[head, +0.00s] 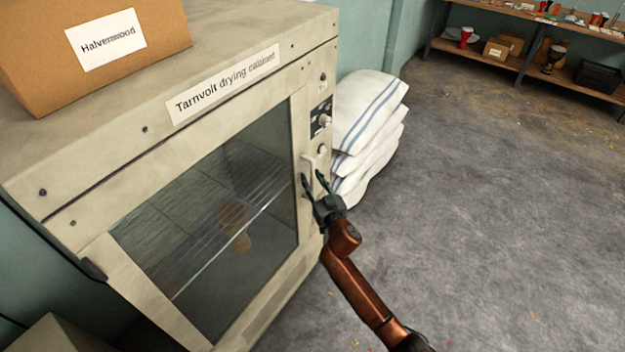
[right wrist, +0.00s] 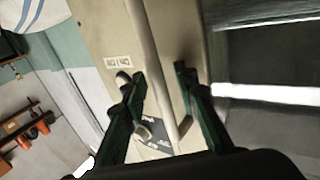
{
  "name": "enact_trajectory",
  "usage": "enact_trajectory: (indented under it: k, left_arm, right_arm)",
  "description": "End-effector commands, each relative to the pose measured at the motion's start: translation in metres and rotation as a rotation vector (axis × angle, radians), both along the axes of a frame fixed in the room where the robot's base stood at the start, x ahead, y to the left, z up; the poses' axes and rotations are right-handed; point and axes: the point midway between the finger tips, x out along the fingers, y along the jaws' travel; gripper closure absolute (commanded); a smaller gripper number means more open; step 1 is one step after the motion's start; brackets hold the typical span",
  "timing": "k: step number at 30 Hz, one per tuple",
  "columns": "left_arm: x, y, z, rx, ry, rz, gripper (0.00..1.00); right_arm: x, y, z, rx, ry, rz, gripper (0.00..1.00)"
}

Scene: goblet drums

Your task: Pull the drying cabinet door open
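The beige drying cabinet (head: 300,60) fills the left of the head view. Its glass-fronted door (head: 289,255) looks shut. The pale door handle (head: 308,160) is at the door's right edge and shows as a long bar in the right wrist view (right wrist: 150,50). My right gripper (head: 313,177) is open at the handle. In the right wrist view its fingers (right wrist: 160,75) lie on either side of the bar, with visible gaps. Whether either finger touches the bar is unclear. My left gripper is out of view.
A brown goblet-shaped thing (head: 233,215) shows behind the glass, near a wire shelf (head: 225,235). A cardboard box (head: 50,60) sits on the cabinet. White sacks (head: 365,115) stand right of it. Shelves (head: 480,58) line the back; the grey floor (head: 500,190) is clear.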

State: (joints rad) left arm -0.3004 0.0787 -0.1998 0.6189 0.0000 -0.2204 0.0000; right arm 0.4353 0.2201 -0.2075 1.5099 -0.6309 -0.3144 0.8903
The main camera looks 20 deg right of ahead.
Motion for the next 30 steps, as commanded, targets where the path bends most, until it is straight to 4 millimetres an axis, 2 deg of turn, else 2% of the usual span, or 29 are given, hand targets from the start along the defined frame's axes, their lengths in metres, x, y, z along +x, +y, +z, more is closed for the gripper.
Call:
enact_trajectory:
  k: [3,15,30]
  left_arm:
    - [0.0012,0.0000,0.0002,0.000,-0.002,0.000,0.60]
    - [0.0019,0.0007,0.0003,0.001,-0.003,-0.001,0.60]
    - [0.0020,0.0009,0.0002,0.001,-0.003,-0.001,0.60]
  right_arm:
    - [-0.0002,0.0000,0.0002,0.000,0.000,0.000,0.73]
    - [-0.0005,0.0000,-0.0001,0.000,0.000,0.000,1.00]
    - [-0.0005,0.0003,-0.0003,0.000,0.000,0.000,1.00]
